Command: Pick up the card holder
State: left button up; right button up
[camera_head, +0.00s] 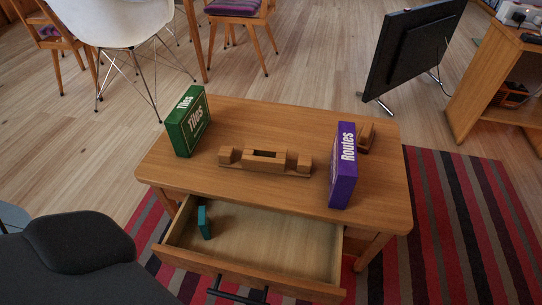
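A wooden holder (265,161) with a dark slot in its middle and a raised block at each end lies on the table's top, near the centre. It looks like the card holder. A second wooden piece (366,136) stands partly hidden behind the purple box, so I cannot tell its full shape. Neither of my grippers can be made out in the head view.
A green "Tiles" box (187,121) and a purple "Routes" box (343,166) stand upright on the wooden table (240,112). Its drawer (285,247) is open, with a small teal box (204,221) inside. A dark grey padded shape (79,243) fills the lower left.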

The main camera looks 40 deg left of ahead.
aim_at(256, 158)
jog(key=j+z, duration=0.15)
jog(key=j, duration=0.3)
jog(key=k+j+z, duration=0.15)
jog(key=j, duration=0.25)
jog(key=k+j, duration=0.1)
jog(key=j, duration=0.35)
jog(key=k+j, duration=0.1)
jog(key=j, duration=0.35)
jog(key=k+j+z, duration=0.1)
jog(key=j, duration=0.35)
jog(key=k+j, duration=0.15)
jog(key=j, duration=0.25)
